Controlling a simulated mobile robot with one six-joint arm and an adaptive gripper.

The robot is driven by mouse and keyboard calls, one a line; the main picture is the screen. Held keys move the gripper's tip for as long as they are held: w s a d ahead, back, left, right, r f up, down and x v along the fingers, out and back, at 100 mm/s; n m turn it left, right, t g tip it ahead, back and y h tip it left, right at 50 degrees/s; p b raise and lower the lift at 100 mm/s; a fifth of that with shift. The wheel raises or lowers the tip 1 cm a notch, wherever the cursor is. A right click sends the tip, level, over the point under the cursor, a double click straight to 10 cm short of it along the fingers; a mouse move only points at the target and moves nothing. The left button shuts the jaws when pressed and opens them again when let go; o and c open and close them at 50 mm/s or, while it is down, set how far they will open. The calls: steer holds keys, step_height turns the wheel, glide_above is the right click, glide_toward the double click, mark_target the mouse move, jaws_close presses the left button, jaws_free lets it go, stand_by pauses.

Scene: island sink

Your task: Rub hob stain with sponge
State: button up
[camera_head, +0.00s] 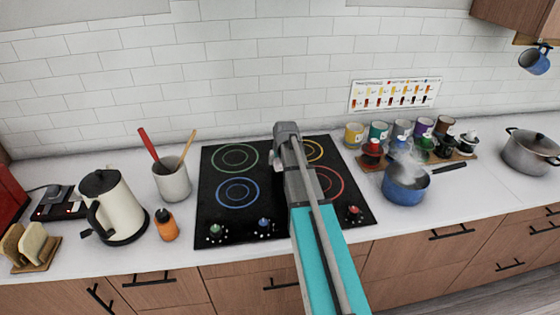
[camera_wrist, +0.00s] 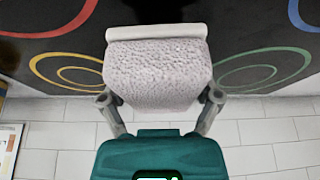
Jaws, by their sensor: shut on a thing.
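The black glass hob (camera_head: 215,205) lies in the counter, with coloured rings marking its burners. My gripper (camera_wrist: 160,97) is shut on a pale, porous sponge (camera_wrist: 153,72) with a smooth light strip along one edge. In the wrist view the sponge is over the hob (camera_wrist: 200,42), between the yellow-orange ring and the green ring. I cannot tell whether it touches the glass. In the head view my arm hides much of the middle of the hob. A dark patch (camera_wrist: 166,9) shows beyond the sponge; I cannot tell whether it is stain or shadow.
A steaming blue pot (camera_head: 406,188) stands right of the hob, with jars (camera_head: 378,133) behind it. A utensil crock (camera_head: 172,181), orange bottle (camera_head: 166,226) and kettle (camera_head: 118,205) stand left. The tiled wall (camera_head: 230,80) rises behind the counter.

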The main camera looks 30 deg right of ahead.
steer(key=shift+r+p, duration=0.65)
steer(key=shift+r, duration=0.3)
steer(key=shift+r, duration=0.1)
steer(key=shift+r+p, duration=1.4)
steer(key=shift+p, duration=0.15)
